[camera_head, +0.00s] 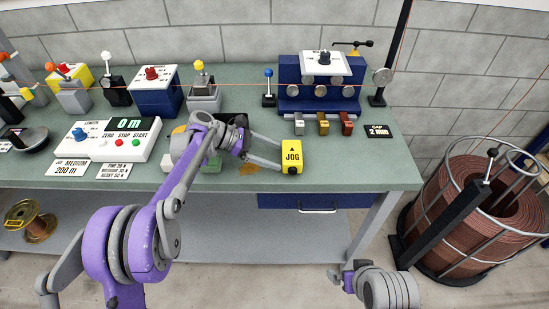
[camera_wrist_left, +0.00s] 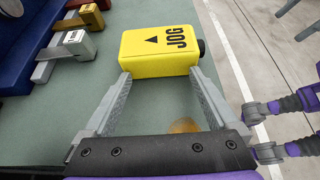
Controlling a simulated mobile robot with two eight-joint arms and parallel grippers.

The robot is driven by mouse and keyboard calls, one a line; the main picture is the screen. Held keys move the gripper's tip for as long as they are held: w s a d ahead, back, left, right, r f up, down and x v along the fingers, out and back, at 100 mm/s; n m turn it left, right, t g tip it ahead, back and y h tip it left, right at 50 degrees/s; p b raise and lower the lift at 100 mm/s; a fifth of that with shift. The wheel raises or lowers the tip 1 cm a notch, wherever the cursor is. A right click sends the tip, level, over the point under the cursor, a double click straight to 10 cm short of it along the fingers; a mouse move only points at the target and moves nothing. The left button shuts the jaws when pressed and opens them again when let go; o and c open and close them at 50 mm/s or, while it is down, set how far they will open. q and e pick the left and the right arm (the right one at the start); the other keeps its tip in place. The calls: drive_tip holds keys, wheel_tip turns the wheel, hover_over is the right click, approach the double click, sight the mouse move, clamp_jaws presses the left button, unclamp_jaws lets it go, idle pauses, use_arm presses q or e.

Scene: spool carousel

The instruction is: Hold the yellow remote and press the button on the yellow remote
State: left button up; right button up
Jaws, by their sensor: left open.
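The yellow remote (camera_head: 291,157) with a black arrow and JOG lettering sits near the front edge of the green bench. It also shows in the left wrist view (camera_wrist_left: 160,50), with a black knob on its right end. My left gripper (camera_head: 280,156) is open, its fingers reaching from the left to the remote's near side. In the left wrist view the fingertips sit close to the remote's lower corners; I cannot tell if they touch.
A white control box (camera_head: 107,140) stands to the left. Small metal blocks (camera_head: 323,125) and a black cap sign (camera_head: 380,130) are behind and right of the remote. A blue roller machine (camera_head: 319,95) stands at the back. A large copper coil (camera_head: 450,235) is on the floor.

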use_arm(q)
clamp_jaws()
idle(0.3)
drive_tip(key=c, duration=1.4)
unclamp_jaws()
drive_tip(key=shift+c, duration=0.2)
